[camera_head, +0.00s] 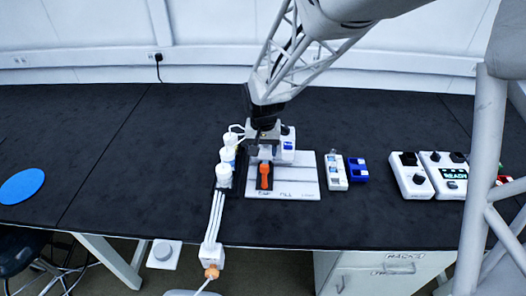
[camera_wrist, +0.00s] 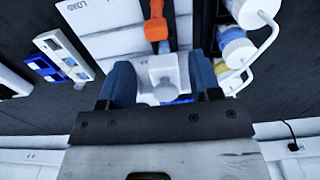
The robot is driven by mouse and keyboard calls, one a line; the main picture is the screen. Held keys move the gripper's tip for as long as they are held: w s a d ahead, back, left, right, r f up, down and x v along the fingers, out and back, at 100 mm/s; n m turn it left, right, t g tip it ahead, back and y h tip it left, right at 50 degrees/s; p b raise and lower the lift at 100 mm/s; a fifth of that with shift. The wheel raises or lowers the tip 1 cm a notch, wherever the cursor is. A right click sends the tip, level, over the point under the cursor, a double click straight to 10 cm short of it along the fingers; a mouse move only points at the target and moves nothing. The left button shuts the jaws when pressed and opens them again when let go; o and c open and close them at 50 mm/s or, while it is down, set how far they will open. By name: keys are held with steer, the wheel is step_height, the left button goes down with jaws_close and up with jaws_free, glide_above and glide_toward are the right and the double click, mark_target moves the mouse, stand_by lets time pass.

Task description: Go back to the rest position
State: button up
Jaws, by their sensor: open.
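My gripper (camera_wrist: 160,90) is open, with its two blue fingers on either side of a pale grey-white part of the chromatography unit in the wrist view. In the head view my gripper (camera_head: 265,135) is low over the back of the white base plate (camera_head: 303,184). I cannot tell whether the fingers touch the part between them. An orange piece (camera_head: 265,171) sits on the plate just in front of the gripper; it also shows in the wrist view (camera_wrist: 155,25). A white module with a blue face (camera_head: 288,144) stands right beside the gripper.
White-capped bottles (camera_head: 226,160) with tubes stand close left of the plate. A white module (camera_head: 335,172) and a blue one (camera_head: 357,169) lie to its right. White control boxes (camera_head: 412,180) are farther right. A blue disc (camera_head: 21,186) lies far left. The black bench between is clear.

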stand_by(0.4)
steer(key=s+d+r+t, duration=0.1)
steer(key=s+d+r, duration=1)
steer(key=d+r, duration=0.25)
steer(key=s+d+r, duration=0.2)
steer(key=s+d, duration=0.2)
steer(key=s, duration=0.4)
steer(key=s+d+r+t, duration=0.1)
steer(key=s+d, duration=0.3)
steer(key=s, duration=0.4)
steer(key=shift+d+r+t, duration=0.2)
steer(key=shift+r+t, duration=0.1)
steer(key=shift+r, duration=0.55)
steer(key=shift+c, duration=0.4)
stand_by(0.6)
